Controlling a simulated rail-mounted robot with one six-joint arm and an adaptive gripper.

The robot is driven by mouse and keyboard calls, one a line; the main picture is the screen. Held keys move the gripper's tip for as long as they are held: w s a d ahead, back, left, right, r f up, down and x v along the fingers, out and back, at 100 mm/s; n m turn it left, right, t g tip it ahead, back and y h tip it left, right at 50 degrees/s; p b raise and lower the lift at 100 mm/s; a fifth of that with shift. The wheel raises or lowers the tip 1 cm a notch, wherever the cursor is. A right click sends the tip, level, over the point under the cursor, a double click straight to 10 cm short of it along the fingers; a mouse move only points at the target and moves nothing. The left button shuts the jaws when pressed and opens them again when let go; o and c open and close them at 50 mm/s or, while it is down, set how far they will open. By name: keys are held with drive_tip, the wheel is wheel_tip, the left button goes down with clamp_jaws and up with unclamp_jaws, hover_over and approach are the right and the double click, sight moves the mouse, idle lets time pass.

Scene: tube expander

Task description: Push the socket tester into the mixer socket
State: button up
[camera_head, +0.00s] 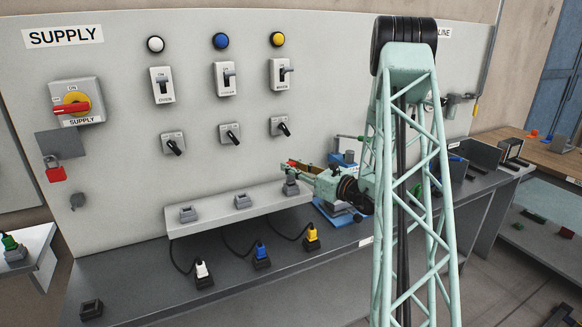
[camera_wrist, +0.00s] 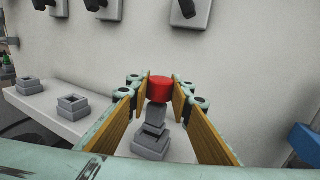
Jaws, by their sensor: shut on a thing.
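The socket tester (camera_wrist: 157,115) is a grey piece with a red top. It stands upright between the fingers of my gripper (camera_wrist: 164,88), which is shut on its red top. The mixer socket (camera_wrist: 150,146) is the grey base directly below it, at the right end of the shelf. In the head view my gripper (camera_head: 300,166) reaches in from the right, and the mixer socket (camera_head: 292,189) shows under the tester. The tester's lower end meets the socket; I cannot tell how deep it sits.
Two empty grey sockets (camera_head: 188,214) (camera_head: 242,201) are to the left on the pale shelf (camera_head: 215,220). White, blue and yellow plugs (camera_head: 202,269) (camera_head: 261,250) (camera_head: 312,236) stand on the bench in front. The panel with rotary knobs (camera_head: 281,127) is close behind. A blue item (camera_wrist: 304,140) is at right.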

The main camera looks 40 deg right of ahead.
drive_tip(key=shift+f, duration=0.15)
drive_tip(key=o, duration=1.2)
drive_tip(key=o, duration=0.4)
drive_tip(key=o, duration=0.4)
drive_tip(key=o, duration=1.2)
drive_tip(key=shift+o, duration=1.4)
